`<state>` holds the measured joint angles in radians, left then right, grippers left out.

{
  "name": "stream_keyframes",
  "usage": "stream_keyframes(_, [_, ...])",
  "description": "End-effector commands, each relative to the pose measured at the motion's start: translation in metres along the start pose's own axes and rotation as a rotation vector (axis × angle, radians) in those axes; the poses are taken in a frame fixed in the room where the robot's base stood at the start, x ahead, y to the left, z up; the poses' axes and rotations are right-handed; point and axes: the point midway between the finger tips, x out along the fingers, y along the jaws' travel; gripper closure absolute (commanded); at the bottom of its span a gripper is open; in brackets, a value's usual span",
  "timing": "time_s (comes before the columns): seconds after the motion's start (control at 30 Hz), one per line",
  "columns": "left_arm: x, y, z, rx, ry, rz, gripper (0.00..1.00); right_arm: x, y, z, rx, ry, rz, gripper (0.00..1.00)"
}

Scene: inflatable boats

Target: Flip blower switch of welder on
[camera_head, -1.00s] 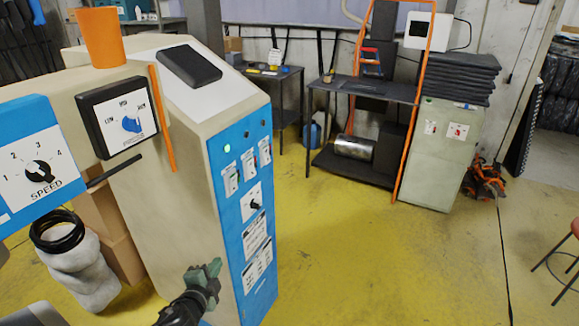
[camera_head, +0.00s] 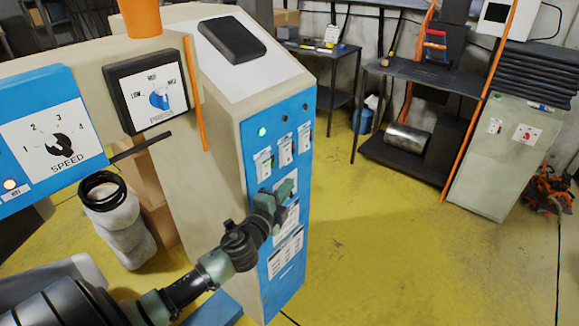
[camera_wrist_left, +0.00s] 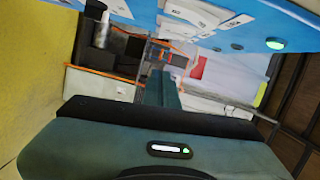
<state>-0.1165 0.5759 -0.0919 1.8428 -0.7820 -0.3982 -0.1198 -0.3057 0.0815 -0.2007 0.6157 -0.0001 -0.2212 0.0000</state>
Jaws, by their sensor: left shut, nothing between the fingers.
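The welder (camera_head: 222,150) is a beige cabinet with a blue front panel (camera_head: 287,271). The panel has a lit green lamp (camera_head: 262,132) and three white switch plates in a row: left (camera_head: 264,163), middle (camera_head: 285,151) and right (camera_head: 304,138). Their labels are too small to read, so I cannot tell which is the blower switch. My left gripper (camera_head: 286,190) is shut and empty, in front of the panel just below the plates; it hides the knob there. In the left wrist view its shut fingers (camera_wrist_left: 162,90) point towards the panel's side, with the blue panel (camera_wrist_left: 285,20) along the top. My right gripper is out of view.
A blue box with a speed dial (camera_head: 60,145) and a black dial box (camera_head: 155,92) stand left of the cabinet. An orange strip (camera_head: 196,95) rises beside them. The yellow floor (camera_head: 375,235) right of the welder is clear. A green-grey cabinet (camera_head: 505,165) stands further back.

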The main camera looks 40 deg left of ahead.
Motion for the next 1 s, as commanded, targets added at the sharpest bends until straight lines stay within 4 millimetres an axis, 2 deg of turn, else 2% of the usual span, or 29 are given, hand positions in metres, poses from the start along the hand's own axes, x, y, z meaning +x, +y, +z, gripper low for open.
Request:
stream_keyframes(0.17, [0.037,-0.004,0.0,0.0,-0.002,-0.003,1.0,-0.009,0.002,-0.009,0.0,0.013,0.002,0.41])
stream_keyframes(0.4, [0.087,-0.003,0.0,-0.001,-0.001,-0.002,1.0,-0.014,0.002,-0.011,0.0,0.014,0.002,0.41])
stream_keyframes(0.5, [0.089,0.0,0.018,0.002,-0.004,0.001,1.0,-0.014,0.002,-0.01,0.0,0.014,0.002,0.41])
stream_keyframes(0.63, [0.093,0.0,0.032,0.001,-0.002,0.0,1.0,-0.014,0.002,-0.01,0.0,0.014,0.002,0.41])
stream_keyframes(1.0, [0.094,0.0,0.039,0.0,0.0,0.001,1.0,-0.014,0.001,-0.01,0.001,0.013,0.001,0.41])
